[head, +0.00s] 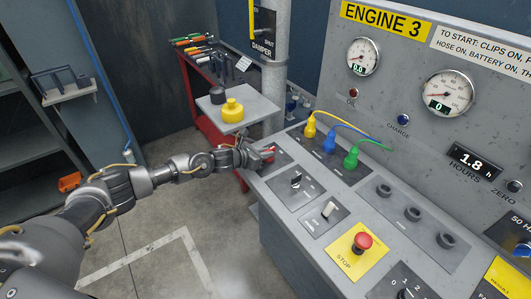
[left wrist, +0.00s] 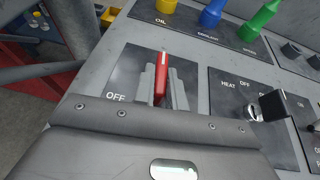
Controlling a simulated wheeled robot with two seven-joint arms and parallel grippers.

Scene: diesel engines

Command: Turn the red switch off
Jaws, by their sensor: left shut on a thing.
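The red switch (left wrist: 162,72) is a thin red lever on a dark plate (left wrist: 125,72) at the near-left corner of the sloping console. In the left wrist view it points up the picture, and the printed word OFF lies to its left. My left gripper (left wrist: 163,92) has its two grey fingers closed on either side of the lever. In the head view the left gripper (head: 262,158) reaches the same plate, and only a bit of the red switch (head: 269,153) shows. The switch's base is hidden. My right gripper is not in view.
The key switch (left wrist: 265,108) marked HEAT and OFF is close to the right. Yellow, blue and green plugs (head: 351,158) with cables stand behind. A red stop button (head: 362,242) is nearer. A grey stand holds a yellow jar (head: 232,112) beyond the gripper.

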